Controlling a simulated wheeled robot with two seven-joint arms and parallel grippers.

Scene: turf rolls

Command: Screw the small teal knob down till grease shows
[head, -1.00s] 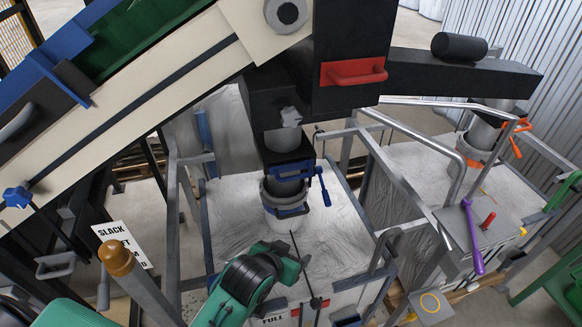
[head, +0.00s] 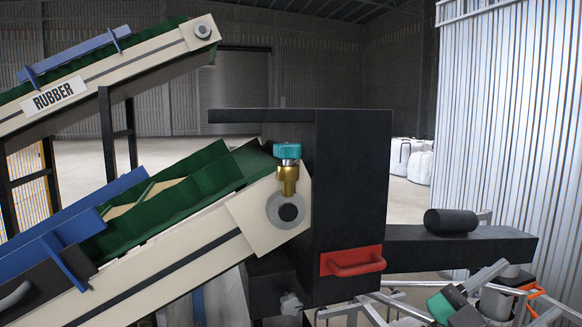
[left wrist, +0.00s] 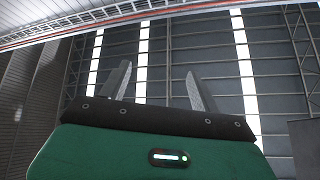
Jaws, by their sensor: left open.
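The small teal knob (head: 287,151) sits upright on top of a brass fitting (head: 287,180) in the head view. The fitting stands above the round grey bearing (head: 286,211) at the upper end of the lower conveyor. No grease can be made out around the bearing. In the left wrist view my left gripper (left wrist: 158,68) is open, its two grey fingers apart with nothing between them, against the roof and wall. The knob is not in that view. I cannot make out either gripper's fingers in the head view.
A black housing (head: 350,190) with a red handle (head: 352,262) stands just right of the knob. A second conveyor marked RUBBER (head: 60,95) rises behind at left. A black beam (head: 465,247) extends right. The space in front of the knob looks clear.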

